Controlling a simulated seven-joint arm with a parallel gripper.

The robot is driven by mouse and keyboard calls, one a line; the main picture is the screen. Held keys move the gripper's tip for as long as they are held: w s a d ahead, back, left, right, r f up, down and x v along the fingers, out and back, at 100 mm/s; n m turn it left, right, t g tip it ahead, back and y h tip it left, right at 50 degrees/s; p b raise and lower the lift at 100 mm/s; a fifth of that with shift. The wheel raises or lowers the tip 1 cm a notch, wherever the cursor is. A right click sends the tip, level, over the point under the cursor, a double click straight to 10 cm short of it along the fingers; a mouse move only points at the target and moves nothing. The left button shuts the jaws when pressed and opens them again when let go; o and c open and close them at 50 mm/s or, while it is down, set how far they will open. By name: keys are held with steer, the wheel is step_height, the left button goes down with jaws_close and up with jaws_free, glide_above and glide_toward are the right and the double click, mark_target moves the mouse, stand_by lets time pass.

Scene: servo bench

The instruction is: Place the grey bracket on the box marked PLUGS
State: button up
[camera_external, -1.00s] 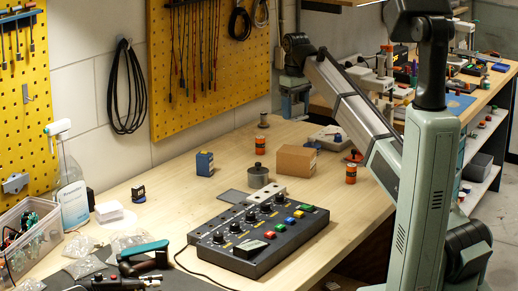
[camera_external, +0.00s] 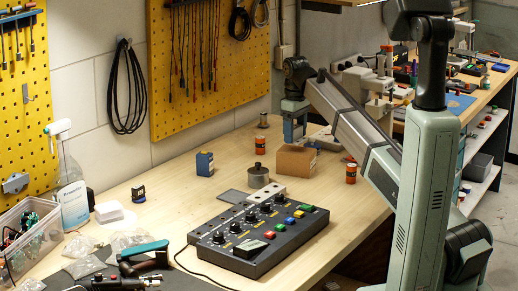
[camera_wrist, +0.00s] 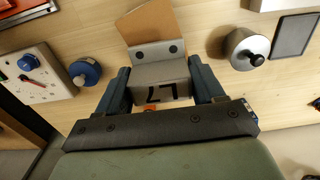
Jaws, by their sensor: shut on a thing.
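My gripper (camera_wrist: 162,92) is shut on the grey bracket (camera_wrist: 158,73), which has two dark holes and sits between both fingers in the wrist view. Dark marks show on its near face. In the external view my gripper (camera_external: 294,132) is just above or behind a brown cardboard box (camera_external: 296,161) on the bench; I cannot tell whether they touch. The bracket is not clear there. A brown surface (camera_wrist: 150,24), likely the box, shows beyond the bracket in the wrist view. No PLUGS marking is readable.
An orange can (camera_external: 351,173) stands right of the box, another (camera_external: 260,145) behind left. A metal cylinder with a knob (camera_external: 258,176) stands left of the box, near a dark plate (camera_external: 234,196). The control panel (camera_external: 258,233) lies in front.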

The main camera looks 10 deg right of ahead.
mark_target(295, 127)
steer(key=shift+f, duration=1.3)
steer(key=shift+f, duration=0.15)
steer(key=o, duration=1)
steer(key=shift+o, duration=0.2)
steer(key=shift+r, duration=3.9)
